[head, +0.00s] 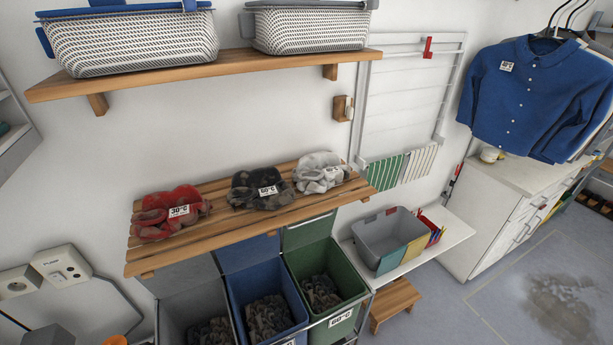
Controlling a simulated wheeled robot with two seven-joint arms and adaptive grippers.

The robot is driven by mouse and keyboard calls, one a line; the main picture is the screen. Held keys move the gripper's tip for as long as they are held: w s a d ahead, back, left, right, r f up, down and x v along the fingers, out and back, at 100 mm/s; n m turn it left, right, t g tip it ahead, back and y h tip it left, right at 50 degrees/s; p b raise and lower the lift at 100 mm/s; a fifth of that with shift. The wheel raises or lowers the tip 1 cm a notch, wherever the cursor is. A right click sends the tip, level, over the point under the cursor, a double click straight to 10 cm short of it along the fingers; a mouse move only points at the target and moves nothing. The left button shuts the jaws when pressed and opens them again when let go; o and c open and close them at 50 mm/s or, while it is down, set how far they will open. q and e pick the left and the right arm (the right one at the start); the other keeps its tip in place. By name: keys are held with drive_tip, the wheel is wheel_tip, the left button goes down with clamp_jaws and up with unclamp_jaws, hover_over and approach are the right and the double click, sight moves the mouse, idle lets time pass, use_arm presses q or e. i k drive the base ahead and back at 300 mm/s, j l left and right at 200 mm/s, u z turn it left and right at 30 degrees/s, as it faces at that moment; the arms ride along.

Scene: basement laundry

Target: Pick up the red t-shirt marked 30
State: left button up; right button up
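The red t-shirt (160,217) lies crumpled at the left end of a slatted wooden shelf (228,229). A white tag on it reads 30°C. To its right on the same shelf lie a dark crumpled garment (250,193) with a white tag and a light grey crumpled garment (321,165) with a white tag. The three garments are apart from each other. Neither of my grippers shows in the head view.
Grey, blue (239,292) and green (346,270) bins holding dark clothes stand below the shelf. Woven baskets (130,42) sit on an upper shelf (230,72). A grey tub (366,240) stands on a white bench at right. A blue shirt (530,95) hangs at right.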

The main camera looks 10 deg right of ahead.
sight(163, 215)
drive_tip(key=k+l, duration=0.95)
drive_tip(key=l, duration=0.2)
drive_tip(key=i+j+u, duration=0.1)
drive_tip(key=i+u, duration=0.15)
drive_tip(key=i, duration=0.25)
drive_tip(key=i+u, duration=0.25)
drive_tip(key=i, duration=0.3)
